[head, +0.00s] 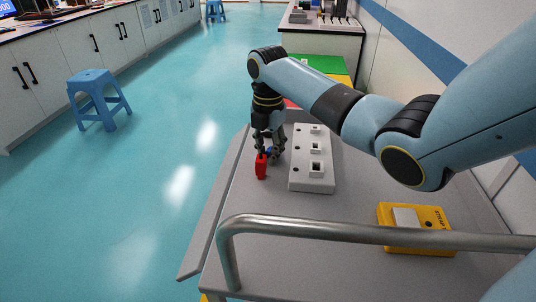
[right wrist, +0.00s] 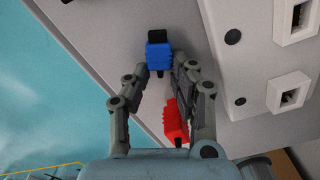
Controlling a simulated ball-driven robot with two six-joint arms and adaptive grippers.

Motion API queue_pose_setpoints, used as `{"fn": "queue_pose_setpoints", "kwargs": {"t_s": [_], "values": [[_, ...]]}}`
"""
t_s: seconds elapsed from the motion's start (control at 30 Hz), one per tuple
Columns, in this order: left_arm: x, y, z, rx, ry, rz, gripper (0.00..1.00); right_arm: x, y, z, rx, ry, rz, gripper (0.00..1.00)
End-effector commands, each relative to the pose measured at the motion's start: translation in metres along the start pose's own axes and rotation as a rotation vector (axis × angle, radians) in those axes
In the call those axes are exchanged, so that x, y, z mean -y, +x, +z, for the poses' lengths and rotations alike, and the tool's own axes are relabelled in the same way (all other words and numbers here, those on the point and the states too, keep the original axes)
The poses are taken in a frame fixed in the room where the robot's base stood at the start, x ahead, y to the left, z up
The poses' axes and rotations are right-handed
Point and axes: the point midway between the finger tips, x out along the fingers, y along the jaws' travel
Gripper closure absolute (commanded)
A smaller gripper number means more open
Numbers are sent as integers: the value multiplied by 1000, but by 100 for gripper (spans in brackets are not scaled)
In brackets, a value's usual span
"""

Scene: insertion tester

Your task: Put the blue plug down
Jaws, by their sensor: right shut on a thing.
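The blue plug (right wrist: 159,54) shows in the right wrist view between the fingertips of my right gripper (right wrist: 160,68). My right gripper is shut on it. In the head view this gripper (head: 268,150) points down over the grey table, left of the light grey socket block (head: 312,180), and its fingers hide most of the blue plug. The red plug (head: 261,167) is just in front of the gripper in the head view. In the right wrist view the red plug (right wrist: 176,121) shows beside the right finger, partly covered by it. My left gripper is not in view.
The socket block has several square sockets; one (right wrist: 288,96) shows in the right wrist view. A yellow device (head: 415,228) sits at the table's right. A metal rail (head: 330,230) crosses the near side. The grey table (head: 290,205) is bare between block and rail.

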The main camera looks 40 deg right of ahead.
Motion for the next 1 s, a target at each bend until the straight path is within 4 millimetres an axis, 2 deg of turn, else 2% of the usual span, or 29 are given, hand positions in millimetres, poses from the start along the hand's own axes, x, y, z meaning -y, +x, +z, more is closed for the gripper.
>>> {"fn": "queue_pose_setpoints", "kwargs": {"t_s": [0.03,0.37,0.4,0.57,0.87,1.0], "values": [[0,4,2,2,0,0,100,0,4,0,1,0,0,91],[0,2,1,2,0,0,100,0,3,0,1,0,2,91],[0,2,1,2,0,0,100,-1,3,0,2,0,2,75],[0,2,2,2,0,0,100,-1,3,0,1,0,2,54],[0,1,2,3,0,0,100,-1,1,0,2,0,2,54],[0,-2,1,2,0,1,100,-1,-16,1,3,-1,5,54]]}}
